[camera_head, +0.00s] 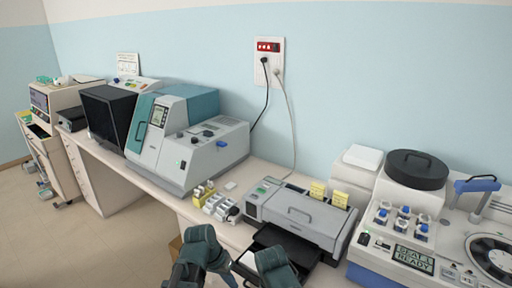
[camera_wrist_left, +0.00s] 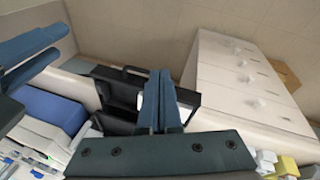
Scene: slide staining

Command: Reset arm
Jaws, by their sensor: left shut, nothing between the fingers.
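My left gripper (camera_wrist_left: 160,100) is shut and empty, its dark teal fingers together in the left wrist view. In the head view, dark teal parts of my arms show at the bottom centre, in front of the grey printer-like machine (camera_head: 300,215). Two blue finger-like bars at the upper left of the wrist view seem to be my right gripper (camera_wrist_left: 32,56); whether its jaws are open is unclear. The machine's black tray (camera_head: 282,242) sticks out at its front, close to my arms. The fingers appear in front of black tray parts in the wrist view.
A grey and teal instrument (camera_head: 190,140) stands on the bench at centre left. A small rack with yellow and white items (camera_head: 215,202) sits beside the printer-like machine. A staining station (camera_head: 425,235) with blue-capped bottles and a round carousel fills the right. Floor (camera_head: 95,240) shows at the lower left.

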